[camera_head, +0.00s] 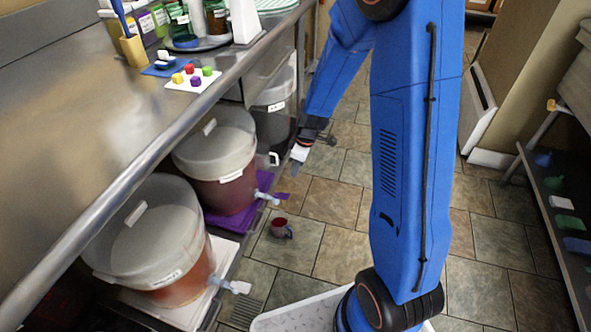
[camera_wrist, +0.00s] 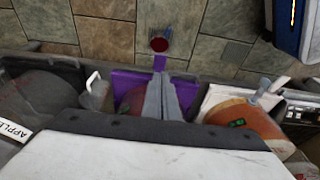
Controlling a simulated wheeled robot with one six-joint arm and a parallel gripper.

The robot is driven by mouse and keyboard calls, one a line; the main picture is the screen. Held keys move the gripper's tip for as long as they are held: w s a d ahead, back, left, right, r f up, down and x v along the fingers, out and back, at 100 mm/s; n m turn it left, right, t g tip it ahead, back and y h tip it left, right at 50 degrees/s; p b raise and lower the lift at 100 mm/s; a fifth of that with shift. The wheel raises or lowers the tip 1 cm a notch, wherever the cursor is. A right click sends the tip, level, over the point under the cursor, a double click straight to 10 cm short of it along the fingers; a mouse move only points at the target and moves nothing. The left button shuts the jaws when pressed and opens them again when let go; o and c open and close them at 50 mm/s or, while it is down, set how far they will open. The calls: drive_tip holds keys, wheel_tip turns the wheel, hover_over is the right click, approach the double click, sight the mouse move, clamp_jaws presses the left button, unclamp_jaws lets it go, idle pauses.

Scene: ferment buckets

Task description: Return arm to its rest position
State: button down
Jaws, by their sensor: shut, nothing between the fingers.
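My blue arm rises at the right of the shelf in the head view and bends down toward the shelf side. My gripper (camera_head: 295,168) hangs at its end, in front of the lower shelf, near the far side of the middle bucket (camera_head: 222,185). In the wrist view the grey fingers of my gripper (camera_wrist: 162,82) lie together with nothing between them. They appear over the purple mat (camera_wrist: 125,84), in front of part of the middle bucket.
A front bucket (camera_head: 165,270) stands on a white board (camera_head: 222,250). A dark bucket (camera_head: 275,95) stands behind. The steel counter (camera_head: 100,125) overhangs the buckets. A low rack (camera_head: 560,225) stands at right.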

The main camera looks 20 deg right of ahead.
idle(0.3)
drive_tip(key=s+d+r+m+t, duration=0.1)
drive_tip(key=s+r+m, duration=0.1)
drive_tip(key=s+r, duration=0.55)
drive_tip(key=s+r+m+t, duration=0.1)
drive_tip(key=s+r+m, duration=0.25)
drive_tip(key=r, duration=0.75)
drive_tip(key=s+d+r+m, duration=0.1)
drive_tip(key=s+r, duration=0.2)
drive_tip(key=s, duration=0.3)
drive_tip(key=s+d+r+m+t+h, duration=0.1)
drive_tip(key=s+d+r+m, duration=0.1)
drive_tip(key=s, duration=0.4)
drive_tip(key=s+d+r+m+h, duration=0.1)
drive_tip(key=s+r+m, duration=0.1)
drive_tip(key=s+r, duration=0.2)
drive_tip(key=s, duration=0.3)
drive_tip(key=shift+d+r, duration=0.2)
drive_tip(key=shift+r, duration=0.1)
drive_tip(key=shift+s, duration=0.95)
